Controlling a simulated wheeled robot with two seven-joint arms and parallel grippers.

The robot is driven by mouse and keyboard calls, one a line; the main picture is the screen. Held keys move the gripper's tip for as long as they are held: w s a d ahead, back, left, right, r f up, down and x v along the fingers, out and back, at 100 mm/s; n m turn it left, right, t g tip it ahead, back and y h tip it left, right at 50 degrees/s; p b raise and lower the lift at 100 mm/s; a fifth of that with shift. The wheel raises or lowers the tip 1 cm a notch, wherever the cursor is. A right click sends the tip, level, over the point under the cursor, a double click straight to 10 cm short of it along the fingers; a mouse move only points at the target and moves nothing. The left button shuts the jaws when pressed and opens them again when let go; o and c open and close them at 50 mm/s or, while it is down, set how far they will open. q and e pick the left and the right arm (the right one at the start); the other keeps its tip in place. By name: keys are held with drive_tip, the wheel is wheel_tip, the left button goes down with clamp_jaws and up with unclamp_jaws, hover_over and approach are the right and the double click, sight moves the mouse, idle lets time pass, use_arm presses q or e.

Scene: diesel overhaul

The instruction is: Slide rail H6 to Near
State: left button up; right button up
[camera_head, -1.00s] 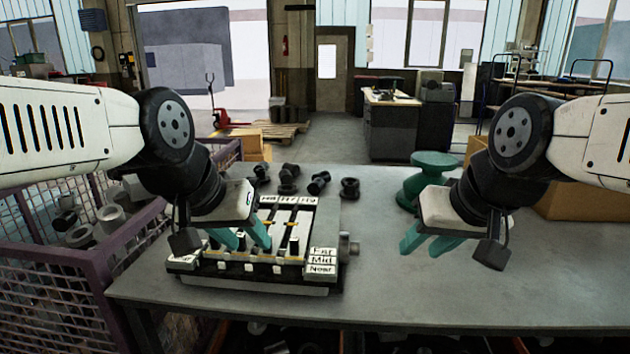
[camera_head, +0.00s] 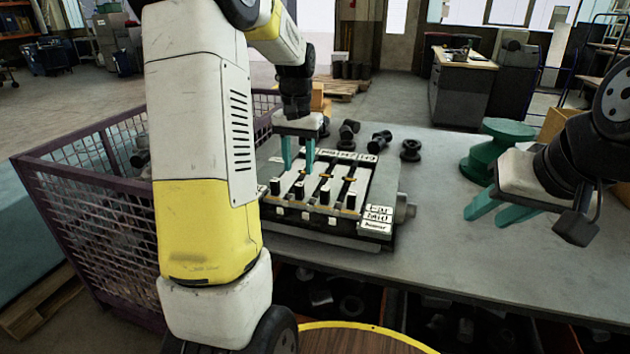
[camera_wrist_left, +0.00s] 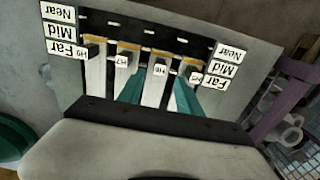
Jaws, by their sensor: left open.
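The rail block (camera_head: 395,190) sits on the bench, with pale lengthwise rails and black uprights along its near side. In the left wrist view, rail H6 (camera_wrist_left: 158,72) has its white tag between the teal fingers, about in line with the Far labels (camera_wrist_left: 214,82). Mid and Near labels stand beyond Far on both sides. My left gripper (camera_head: 298,155) points down at the block's far side, open; its fingers also show in the wrist view (camera_wrist_left: 157,97), either side of H6. I cannot tell whether they touch it. My right gripper (camera_head: 503,210) is empty, its fingers apart over the bench.
Rails H7 (camera_wrist_left: 123,61) and H5 (camera_wrist_left: 195,78) lie close on either side of H6. Dark fittings (camera_head: 380,142) stand behind the block. A green round stand (camera_head: 490,150) is at the right. A purple mesh crate (camera_head: 95,200) stands left of the bench.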

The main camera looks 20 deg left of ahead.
sight(299, 184)
use_arm(q)
wheel_tip(299, 184, down, 8)
drive_tip(key=shift+r, duration=0.2)
clamp_jaws()
idle(1.5)
